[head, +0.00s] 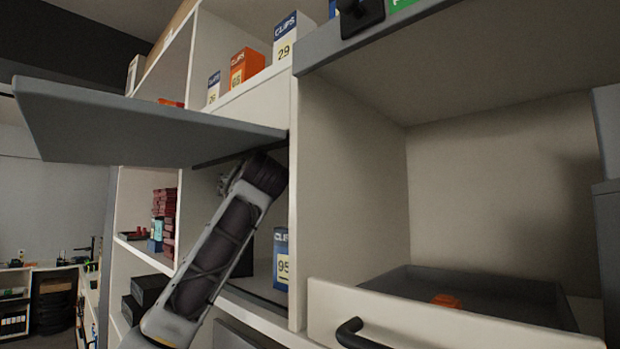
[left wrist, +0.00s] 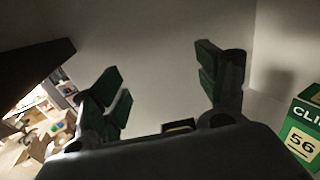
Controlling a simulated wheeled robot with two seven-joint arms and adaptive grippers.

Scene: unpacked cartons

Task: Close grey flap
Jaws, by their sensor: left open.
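The grey flap (head: 140,130) stands raised, sticking out nearly level from the top edge of a cabinet compartment at the left in the head view. My left arm reaches up under it, and my left gripper (head: 232,176) is at the compartment mouth, just below the flap's inner end. I cannot tell whether it touches the flap. In the left wrist view my left gripper (left wrist: 165,90) is open, with nothing between its green-padded fingers. A dark slab at the upper left of that view may be the flap. My right gripper is not in view.
A blue clips box (head: 281,258) stands inside the compartment, and a green clips box (left wrist: 303,130) shows in the left wrist view. Right of the divider is an open bay with a pulled-out drawer (head: 440,318). Several small boxes, one orange (head: 246,68), stand on the shelf above.

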